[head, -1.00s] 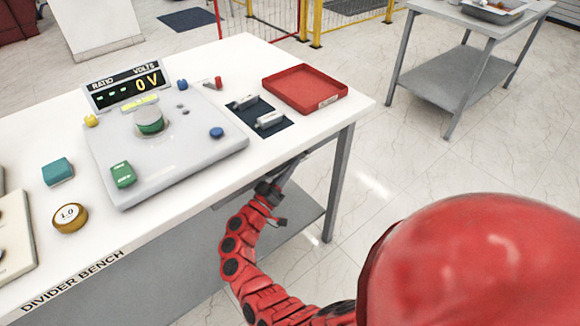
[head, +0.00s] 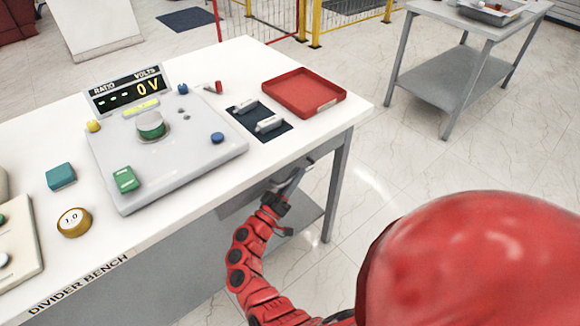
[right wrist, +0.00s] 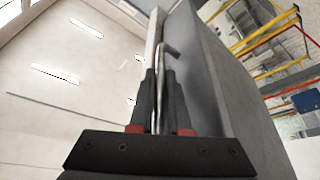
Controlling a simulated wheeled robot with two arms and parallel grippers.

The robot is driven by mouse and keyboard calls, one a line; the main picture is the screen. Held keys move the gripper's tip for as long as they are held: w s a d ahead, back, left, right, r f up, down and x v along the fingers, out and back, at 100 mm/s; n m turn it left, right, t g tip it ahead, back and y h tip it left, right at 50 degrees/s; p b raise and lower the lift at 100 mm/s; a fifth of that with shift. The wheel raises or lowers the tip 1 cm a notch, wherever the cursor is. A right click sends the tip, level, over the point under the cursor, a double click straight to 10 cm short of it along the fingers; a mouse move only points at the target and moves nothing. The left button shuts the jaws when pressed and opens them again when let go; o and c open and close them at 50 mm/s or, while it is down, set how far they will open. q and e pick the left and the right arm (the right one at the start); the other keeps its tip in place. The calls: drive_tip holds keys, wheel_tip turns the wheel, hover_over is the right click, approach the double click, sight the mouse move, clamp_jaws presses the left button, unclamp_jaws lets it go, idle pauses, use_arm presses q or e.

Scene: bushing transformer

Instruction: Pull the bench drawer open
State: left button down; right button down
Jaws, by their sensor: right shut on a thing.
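The bench (head: 205,55) has a white top, and its grey drawer (head: 236,207) sits under the front edge towards the right end. The drawer front shows a little out from under the top; how far it is open is hard to tell. My right gripper (head: 292,184) is at the drawer front, below the table edge. In the right wrist view, its two dark fingers (right wrist: 159,92) are shut on the thin metal drawer handle (right wrist: 170,49), beside the grey drawer front (right wrist: 207,80). My left gripper is not in view.
On the bench top are a grey meter console (head: 180,160), a red tray (head: 304,93), a dark mat (head: 273,133) with white parts, a teal block (head: 60,176) and a round brass weight (head: 74,222). A bench leg (head: 337,190) stands right of my gripper. The floor in front is clear.

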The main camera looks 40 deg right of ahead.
drive_tip(key=s+d+p, duration=0.1)
drive_tip(key=s+p, duration=0.6)
drive_tip(key=s, duration=1.4)
drive_tip(key=shift+s+d, duration=0.25)
drive_tip(key=shift+d, duration=0.1)
drive_tip(key=c, duration=1.2)
unclamp_jaws()
drive_tip(key=shift+o, duration=0.2)
drive_tip(key=shift+a, duration=0.1)
drive_tip(key=b+v, duration=0.3)
drive_tip(key=v, duration=1.4)
drive_tip(key=shift+a, duration=0.15)
